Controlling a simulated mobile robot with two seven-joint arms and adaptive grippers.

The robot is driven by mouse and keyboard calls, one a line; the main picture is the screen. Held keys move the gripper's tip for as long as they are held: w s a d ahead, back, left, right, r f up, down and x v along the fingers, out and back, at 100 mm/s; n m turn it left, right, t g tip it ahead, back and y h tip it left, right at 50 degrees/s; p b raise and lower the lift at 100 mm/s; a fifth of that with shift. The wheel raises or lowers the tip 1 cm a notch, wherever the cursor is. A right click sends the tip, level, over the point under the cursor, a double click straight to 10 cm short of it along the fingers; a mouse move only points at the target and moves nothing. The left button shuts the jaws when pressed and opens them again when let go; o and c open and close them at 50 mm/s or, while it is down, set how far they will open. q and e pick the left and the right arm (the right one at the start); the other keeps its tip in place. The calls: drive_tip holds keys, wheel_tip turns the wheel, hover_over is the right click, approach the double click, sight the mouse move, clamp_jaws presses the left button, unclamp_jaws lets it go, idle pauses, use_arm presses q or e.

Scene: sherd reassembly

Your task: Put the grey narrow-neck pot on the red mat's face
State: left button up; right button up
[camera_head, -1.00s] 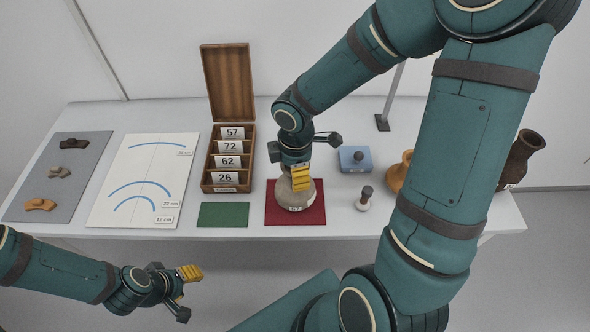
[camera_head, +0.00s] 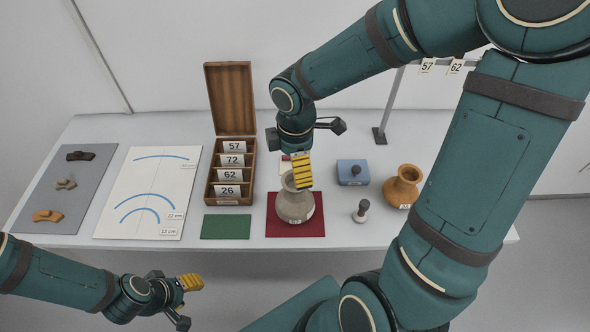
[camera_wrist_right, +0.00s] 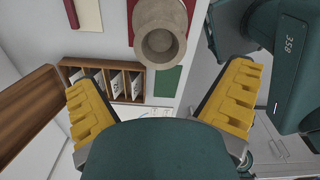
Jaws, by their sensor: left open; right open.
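The grey narrow-neck pot (camera_head: 294,206) stands upright on the red mat (camera_head: 276,228) at the table's front. In the right wrist view the pot (camera_wrist_right: 161,40) shows its open mouth, with the red mat (camera_wrist_right: 189,9) beside it. My right gripper (camera_head: 301,172) is open and empty, just above and behind the pot's mouth in the head view. In the wrist view its two yellow fingers (camera_wrist_right: 163,100) are spread wide, with the pot beyond them. My left gripper (camera_head: 188,299) is open and empty in front of the table. The pot's far side is partly hidden by the right finger.
A green mat (camera_head: 226,227) and a wooden numbered box (camera_head: 231,201) lie left of the red mat. A blue block (camera_head: 353,173), a small knobbed piece (camera_head: 361,211) and an orange pot (camera_head: 403,187) stand right. Boards with curves (camera_head: 148,192) and sherds (camera_head: 65,188) lie further left.

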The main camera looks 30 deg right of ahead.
drive_tip(key=shift+r, duration=1.5)
